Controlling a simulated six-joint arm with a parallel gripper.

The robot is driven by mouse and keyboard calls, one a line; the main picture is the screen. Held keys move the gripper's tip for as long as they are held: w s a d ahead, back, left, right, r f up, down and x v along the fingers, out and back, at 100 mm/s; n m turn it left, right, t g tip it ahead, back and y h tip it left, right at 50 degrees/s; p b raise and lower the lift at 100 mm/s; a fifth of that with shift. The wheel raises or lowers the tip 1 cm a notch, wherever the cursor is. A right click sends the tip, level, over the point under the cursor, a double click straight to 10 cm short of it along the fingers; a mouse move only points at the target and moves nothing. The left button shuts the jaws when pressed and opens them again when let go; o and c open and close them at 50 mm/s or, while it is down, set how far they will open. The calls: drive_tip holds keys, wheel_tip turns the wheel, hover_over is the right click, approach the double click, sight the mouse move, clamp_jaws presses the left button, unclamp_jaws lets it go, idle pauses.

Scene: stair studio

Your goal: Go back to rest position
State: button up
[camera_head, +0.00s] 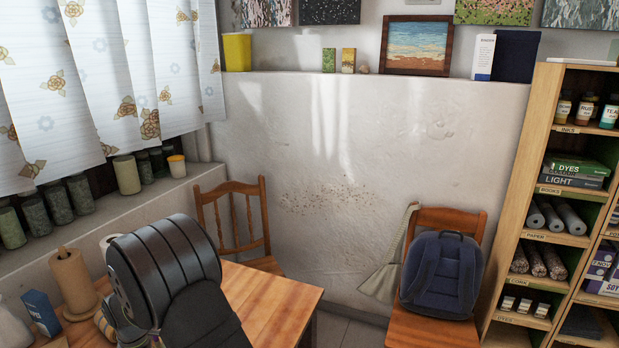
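A large dark, ribbed part of my own arm fills the lower left of the head view, in front of the wooden table (268,296). My gripper is not in view, so its fingers and anything in them cannot be seen. The arm hides much of the table top.
Left on the table are a paper roll (73,281) and a blue box (40,312). A wooden chair (264,222) stands behind it. A blue backpack (441,274) sits on another chair. A wooden shelf (529,150) stands at right. The table's right corner looks clear.

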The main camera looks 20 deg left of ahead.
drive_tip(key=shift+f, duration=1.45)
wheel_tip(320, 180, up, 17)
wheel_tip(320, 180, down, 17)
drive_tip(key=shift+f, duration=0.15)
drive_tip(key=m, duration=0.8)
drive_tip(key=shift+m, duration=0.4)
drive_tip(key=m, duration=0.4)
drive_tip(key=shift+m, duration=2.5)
